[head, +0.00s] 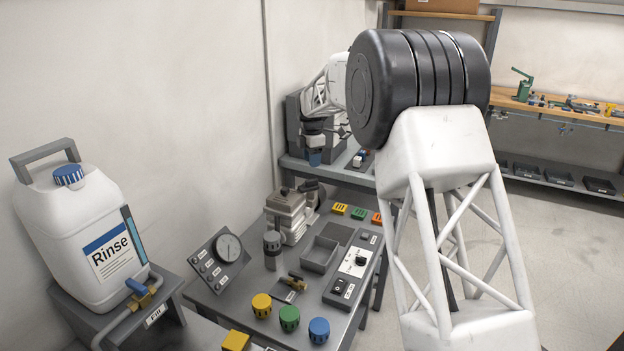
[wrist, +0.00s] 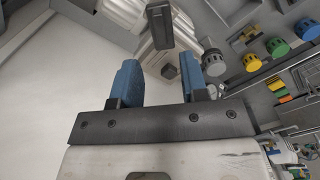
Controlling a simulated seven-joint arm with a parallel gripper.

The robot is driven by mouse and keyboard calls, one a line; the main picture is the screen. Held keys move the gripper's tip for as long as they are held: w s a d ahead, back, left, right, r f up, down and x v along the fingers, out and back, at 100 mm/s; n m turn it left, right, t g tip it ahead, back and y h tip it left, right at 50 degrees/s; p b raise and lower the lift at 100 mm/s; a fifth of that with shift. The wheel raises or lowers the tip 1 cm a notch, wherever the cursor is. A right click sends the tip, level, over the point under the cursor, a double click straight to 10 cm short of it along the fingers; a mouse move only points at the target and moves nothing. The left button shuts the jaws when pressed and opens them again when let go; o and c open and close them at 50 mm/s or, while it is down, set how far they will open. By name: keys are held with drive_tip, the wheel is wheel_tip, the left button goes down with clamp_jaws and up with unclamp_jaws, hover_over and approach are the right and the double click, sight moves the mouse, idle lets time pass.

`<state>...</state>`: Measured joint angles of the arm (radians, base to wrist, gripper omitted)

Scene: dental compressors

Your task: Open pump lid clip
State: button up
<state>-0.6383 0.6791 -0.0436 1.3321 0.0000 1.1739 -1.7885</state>
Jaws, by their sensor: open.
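On the bench are a gauge panel (head: 219,257), an empty grey tray (head: 320,254), a switch box (head: 350,274), a brass valve (head: 294,282) and yellow, green and blue knobs. A white Rinse jug (head: 82,238) stands at the left. A wall runs behind the bench.

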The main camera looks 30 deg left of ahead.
sight(312, 180)
drive_tip(key=shift+f, duration=0.1)
drive_tip(key=shift+f, duration=3.8)
clamp_jaws()
